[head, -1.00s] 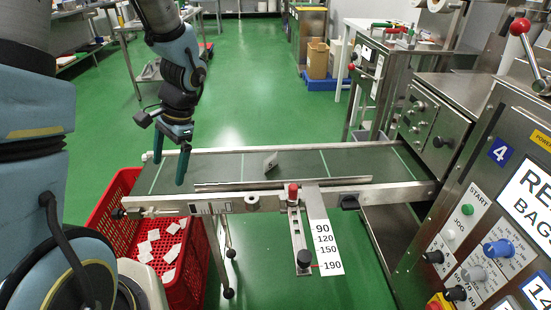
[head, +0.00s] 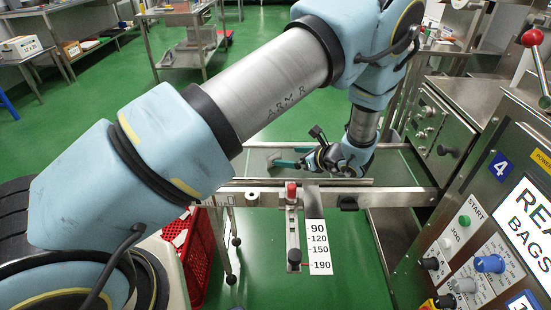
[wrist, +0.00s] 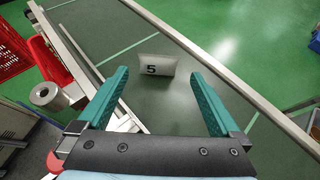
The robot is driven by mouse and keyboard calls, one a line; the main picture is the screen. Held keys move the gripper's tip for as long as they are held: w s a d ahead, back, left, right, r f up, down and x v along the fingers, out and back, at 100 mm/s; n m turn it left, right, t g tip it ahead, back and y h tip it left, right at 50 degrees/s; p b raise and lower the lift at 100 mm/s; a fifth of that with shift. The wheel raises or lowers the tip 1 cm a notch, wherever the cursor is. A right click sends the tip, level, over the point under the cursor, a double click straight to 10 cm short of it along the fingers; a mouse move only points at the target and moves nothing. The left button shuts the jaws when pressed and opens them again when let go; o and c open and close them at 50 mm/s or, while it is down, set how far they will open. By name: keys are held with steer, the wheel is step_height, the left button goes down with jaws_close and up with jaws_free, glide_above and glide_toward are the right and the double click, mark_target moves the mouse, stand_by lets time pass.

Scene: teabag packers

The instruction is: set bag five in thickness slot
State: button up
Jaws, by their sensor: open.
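Bag five, a pale packet marked 5 (wrist: 157,69), stands on the dark green conveyor belt (wrist: 100,25) in the wrist view. It is ahead of my gripper (wrist: 160,76), roughly centred between the two open teal fingers and apart from both. In the head view my gripper (head: 280,157) reaches leftward low over the belt, with my forearm across the picture. No slot labelled for thickness can be made out.
A metal rail (head: 330,183) runs along the belt's near side, with a red-knobbed slider (head: 291,192) beside a 90 to 190 scale (head: 318,245). A red crate (head: 200,250) stands at lower left. A control panel (head: 480,245) stands at right.

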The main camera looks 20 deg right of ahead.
mark_target(276, 154)
steer(key=p+x, duration=0.2)
steer(key=x, duration=0.6)
steer(key=shift+w+a+r+p, duration=0.1)
steer(key=shift+w+a+p, duration=0.1)
steer(key=shift+p, duration=0.15)
steer(key=shift+c, duration=0.2)
steer(key=shift+r, duration=0.1)
steer(key=c, duration=1.2)
